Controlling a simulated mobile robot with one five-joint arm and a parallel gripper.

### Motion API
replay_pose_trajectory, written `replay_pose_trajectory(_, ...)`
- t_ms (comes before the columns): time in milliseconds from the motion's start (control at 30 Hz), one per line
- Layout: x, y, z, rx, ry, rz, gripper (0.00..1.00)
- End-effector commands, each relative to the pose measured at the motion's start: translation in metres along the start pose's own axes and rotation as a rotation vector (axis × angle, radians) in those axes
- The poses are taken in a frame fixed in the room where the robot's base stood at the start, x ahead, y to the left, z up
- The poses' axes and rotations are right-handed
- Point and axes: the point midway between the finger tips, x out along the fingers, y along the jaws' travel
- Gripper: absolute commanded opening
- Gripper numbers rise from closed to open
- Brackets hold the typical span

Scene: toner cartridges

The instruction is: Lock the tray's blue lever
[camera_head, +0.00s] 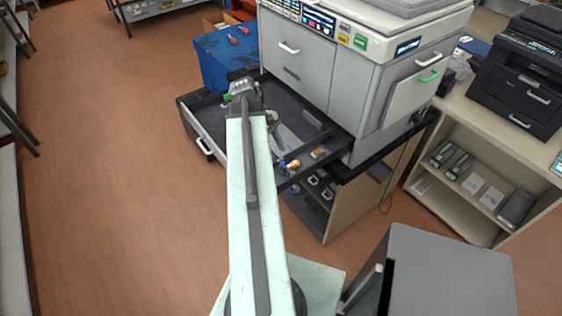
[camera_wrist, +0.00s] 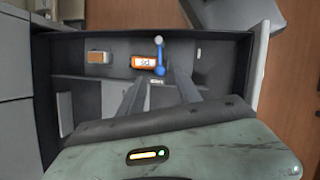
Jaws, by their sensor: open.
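The dark tray (camera_head: 196,133) is pulled out from the front of the large grey printer. In the wrist view the tray (camera_wrist: 210,36) spans most of the picture. The blue lever (camera_wrist: 159,56) has a light-tipped upper end and a round lower end, and stands roughly upright in the picture. It is beside an orange block with a small display (camera_wrist: 142,62). The lever also shows small in the head view (camera_head: 282,164). My gripper (camera_wrist: 160,80) is open, its two dark fingers pointing toward the lever from below. Contact cannot be told. In the head view the fingers are largely hidden by my arm.
An orange-and-grey block (camera_wrist: 98,57) sits left of the lever. The printer (camera_head: 322,65) stands behind the tray; its cabinet (camera_head: 352,205) is below. A blue box (camera_head: 225,55) stands behind the tray's left end. A black printer (camera_head: 520,85) is at right. The floor at left is clear.

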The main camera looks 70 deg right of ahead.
Motion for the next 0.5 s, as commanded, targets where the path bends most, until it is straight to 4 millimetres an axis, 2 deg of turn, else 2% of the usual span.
replay_pose_trajectory(33,0.019,-0.002,-0.003,0.001,0.000,0.000,0.40)
replay_pose_trajectory(200,0.044,-0.001,-0.003,0.000,0.000,0.000,0.40)
replay_pose_trajectory(500,0.045,0.000,-0.001,0.000,0.001,0.001,0.40)
